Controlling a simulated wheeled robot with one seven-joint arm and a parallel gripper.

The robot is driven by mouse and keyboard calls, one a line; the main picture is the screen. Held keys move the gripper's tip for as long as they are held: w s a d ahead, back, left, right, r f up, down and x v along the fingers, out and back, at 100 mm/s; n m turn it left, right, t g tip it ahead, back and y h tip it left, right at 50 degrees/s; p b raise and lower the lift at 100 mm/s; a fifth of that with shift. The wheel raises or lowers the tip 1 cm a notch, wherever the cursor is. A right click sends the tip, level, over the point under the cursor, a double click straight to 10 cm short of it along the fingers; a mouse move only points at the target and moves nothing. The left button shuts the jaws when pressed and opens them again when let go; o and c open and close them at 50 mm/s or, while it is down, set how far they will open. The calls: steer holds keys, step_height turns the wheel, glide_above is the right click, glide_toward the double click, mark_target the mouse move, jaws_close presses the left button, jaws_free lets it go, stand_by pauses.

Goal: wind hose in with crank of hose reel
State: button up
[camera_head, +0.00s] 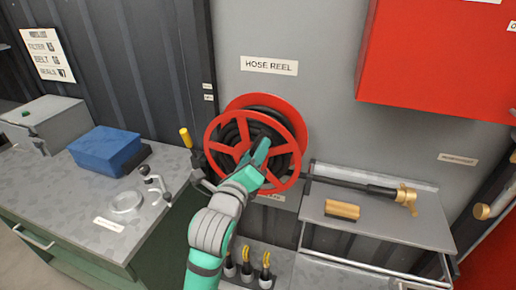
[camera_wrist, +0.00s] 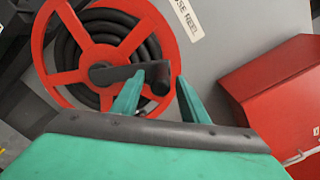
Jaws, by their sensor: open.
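The hose reel (camera_head: 230,128) is a red spoked wheel on the grey wall, with black hose (camera_wrist: 72,55) coiled behind its spokes. It also fills the upper left of the wrist view (camera_wrist: 50,82). A dark crank (camera_wrist: 120,73) runs from the hub toward the right and ends in a round handle (camera_wrist: 160,82). My gripper (camera_head: 262,148) is in front of the reel and hides the crank in the head view. In the wrist view my open gripper (camera_wrist: 160,77) has one green finger on each side of the handle. Contact cannot be told.
The hose leads right to a brass nozzle (camera_head: 405,194) over a grey shelf (camera_head: 390,229) with a tan block (camera_head: 342,209). A red cabinet (camera_head: 440,60) hangs at upper right. A workbench (camera_head: 65,190) with a blue box (camera_head: 104,148) stands left.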

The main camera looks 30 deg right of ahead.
steer(key=v, duration=0.8)
steer(key=shift+a, duration=0.2)
steer(key=shift+s, duration=0.15)
